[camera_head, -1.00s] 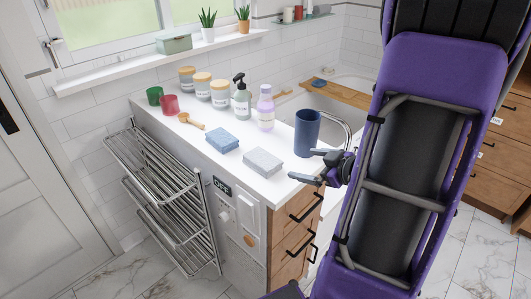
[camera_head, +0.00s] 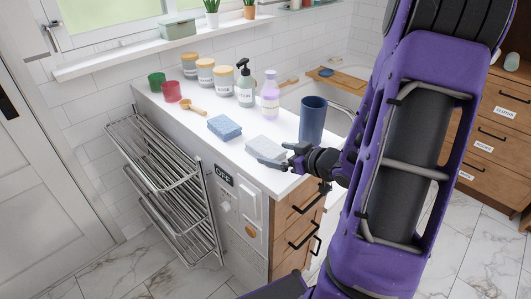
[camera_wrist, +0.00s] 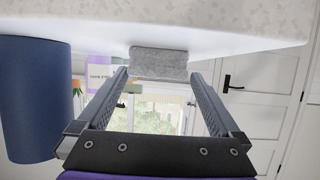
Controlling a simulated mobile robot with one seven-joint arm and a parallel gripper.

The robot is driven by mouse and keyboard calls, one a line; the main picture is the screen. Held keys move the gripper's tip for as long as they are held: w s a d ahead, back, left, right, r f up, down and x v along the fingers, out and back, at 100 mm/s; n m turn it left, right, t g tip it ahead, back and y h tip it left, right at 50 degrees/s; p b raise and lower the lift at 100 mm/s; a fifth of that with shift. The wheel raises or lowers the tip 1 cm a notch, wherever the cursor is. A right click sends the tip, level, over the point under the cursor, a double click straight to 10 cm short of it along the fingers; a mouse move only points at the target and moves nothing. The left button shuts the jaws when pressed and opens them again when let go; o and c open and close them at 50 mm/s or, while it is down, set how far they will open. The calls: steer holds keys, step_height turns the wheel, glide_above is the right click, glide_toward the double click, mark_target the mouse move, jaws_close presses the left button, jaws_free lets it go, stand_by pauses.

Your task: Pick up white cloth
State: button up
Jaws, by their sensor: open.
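The white cloth, a pale grey-white folded block (camera_head: 264,145), lies flat on the white counter near its front edge. In the wrist view it shows as a grey speckled block (camera_wrist: 160,62) beyond and between my fingertips. My gripper (camera_head: 277,156) is at the front edge of the cloth, low over the counter, and partly hides it in the head view. I cannot tell whether a finger touches the cloth.
A dark blue cup (camera_head: 312,120) stands close behind my gripper and fills the left of the wrist view (camera_wrist: 35,100). A blue folded cloth (camera_head: 225,127) lies to the left. Bottles, jars, cups and a wooden scoop (camera_head: 192,107) stand behind. A metal rack (camera_head: 160,175) hangs at left.

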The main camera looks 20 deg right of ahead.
mark_target(270, 149)
steer(key=x, duration=0.2)
steer(key=b+x, duration=0.1)
steer(key=x, duration=0.2)
steer(key=shift+w+r, duration=0.1)
steer(key=shift+w, duration=0.35)
steer(key=shift+r, duration=0.1)
steer(key=c, duration=1.1)
